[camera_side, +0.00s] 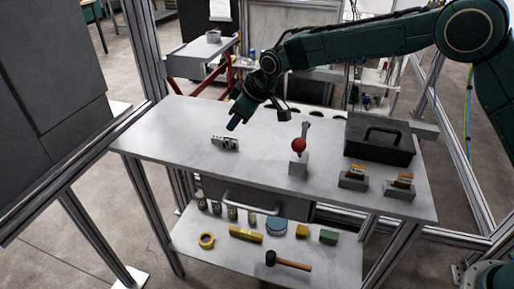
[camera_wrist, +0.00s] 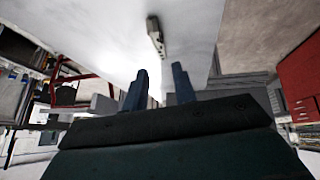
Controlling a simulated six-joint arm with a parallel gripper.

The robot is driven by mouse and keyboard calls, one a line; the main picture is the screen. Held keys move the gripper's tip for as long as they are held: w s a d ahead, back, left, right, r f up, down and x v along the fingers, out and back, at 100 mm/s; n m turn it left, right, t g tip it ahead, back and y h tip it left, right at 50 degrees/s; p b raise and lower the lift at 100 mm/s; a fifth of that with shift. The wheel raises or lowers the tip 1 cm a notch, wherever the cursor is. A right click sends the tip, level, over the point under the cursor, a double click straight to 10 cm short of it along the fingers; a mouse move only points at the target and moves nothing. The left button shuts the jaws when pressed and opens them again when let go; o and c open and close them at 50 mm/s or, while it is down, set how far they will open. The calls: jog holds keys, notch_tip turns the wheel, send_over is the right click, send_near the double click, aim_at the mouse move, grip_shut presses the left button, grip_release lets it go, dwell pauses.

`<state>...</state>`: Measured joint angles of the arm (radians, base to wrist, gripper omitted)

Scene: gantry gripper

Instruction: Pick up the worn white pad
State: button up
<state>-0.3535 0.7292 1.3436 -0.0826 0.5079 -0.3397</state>
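A small whitish-grey piece with dark marks (camera_side: 225,143) lies on the left part of the bench top. It also shows in the wrist view as a long pale piece (camera_wrist: 155,36), beyond and between my fingertips. I cannot tell whether it is the worn white pad itself or a part that carries the pad. My gripper (camera_side: 234,123) is just above and beside this piece, tilted down towards it, apart from it. In the wrist view, the two blue fingers of my gripper (camera_wrist: 160,70) stand apart with nothing between them.
A red-knobbed lever (camera_side: 299,146) stands mid-bench. A dark toolbox (camera_side: 380,140) sits at the back right. Two grey blocks with orange-yellow tops (camera_side: 353,182) (camera_side: 399,192) stand at the right front. The lower shelf holds several items, including a mallet (camera_side: 290,264). The bench's left end is clear.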

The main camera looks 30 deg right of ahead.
aim_at(223, 139)
jog(key=shift+x, duration=2.45)
jog(key=shift+x, duration=2.55)
grip_shut()
